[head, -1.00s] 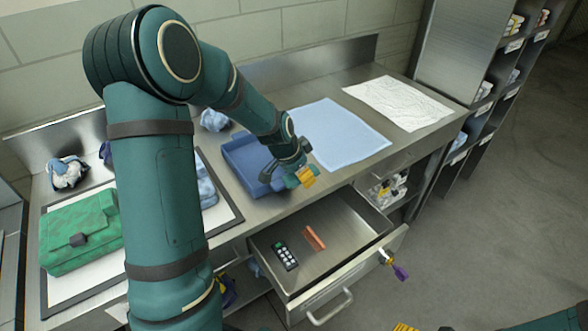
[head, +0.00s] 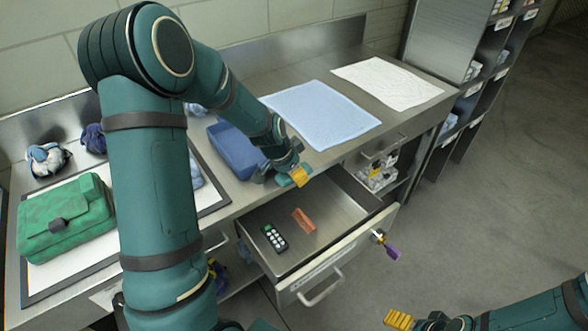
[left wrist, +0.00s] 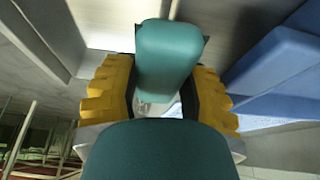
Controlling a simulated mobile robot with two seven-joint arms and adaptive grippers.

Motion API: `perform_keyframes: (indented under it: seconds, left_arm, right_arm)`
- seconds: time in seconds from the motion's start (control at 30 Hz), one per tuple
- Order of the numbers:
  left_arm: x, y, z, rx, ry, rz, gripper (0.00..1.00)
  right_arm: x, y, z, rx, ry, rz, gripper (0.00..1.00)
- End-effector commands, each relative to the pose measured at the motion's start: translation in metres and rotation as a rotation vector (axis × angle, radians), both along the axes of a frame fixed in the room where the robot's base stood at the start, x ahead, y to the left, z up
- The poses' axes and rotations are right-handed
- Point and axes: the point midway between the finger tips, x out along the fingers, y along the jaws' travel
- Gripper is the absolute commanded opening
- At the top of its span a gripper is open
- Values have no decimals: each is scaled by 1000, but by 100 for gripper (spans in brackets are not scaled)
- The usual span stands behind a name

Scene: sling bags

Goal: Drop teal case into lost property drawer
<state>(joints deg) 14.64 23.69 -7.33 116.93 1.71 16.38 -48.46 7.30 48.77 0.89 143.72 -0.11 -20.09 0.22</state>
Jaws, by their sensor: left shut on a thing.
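The teal case (left wrist: 168,55) sits between the yellow fingers of my left gripper in the left wrist view. My left gripper (head: 296,176) is shut on it. In the head view the gripper hangs at the counter's front edge, by the back of the open drawer (head: 343,213), and mostly hides the case. The drawer is pulled out below the counter. A black keypad device (head: 274,238) and an orange item (head: 303,221) lie inside it. My right gripper (head: 400,319) is at the bottom right, partly cut off, away from the drawer; its opening is unclear.
A blue tray (head: 232,150) stands on the counter beside my left gripper. A light blue cloth (head: 322,113) and a white sheet (head: 388,82) lie further right. A green bag (head: 68,220) is at left. A purple-tagged key (head: 388,247) sticks out at the drawer front.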

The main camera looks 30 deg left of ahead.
Motion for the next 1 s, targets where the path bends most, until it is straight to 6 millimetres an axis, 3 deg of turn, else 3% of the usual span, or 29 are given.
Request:
perform_keyframes:
  seconds: [0.27,0.3,0.37,0.4,0.8,1.0]
  left_arm:
    - [0,0,-2,0,-1,0,9]
    - [0,0,-2,0,-1,0,51]
    - [0,0,-2,0,-1,0,72]
    - [0,0,-2,0,-1,0,78]
    - [0,0,-1,0,-1,0,78]
    - [0,0,18,-1,-2,0,78]
  right_arm:
    - [1,0,-2,0,-2,-1,85]
    - [1,0,-1,0,-2,-1,85]
    - [1,0,-1,0,-2,-1,85]
    - [1,0,-1,0,-2,-1,85]
    - [1,0,-1,0,-2,-1,85]
    - [1,0,12,0,-2,-1,85]
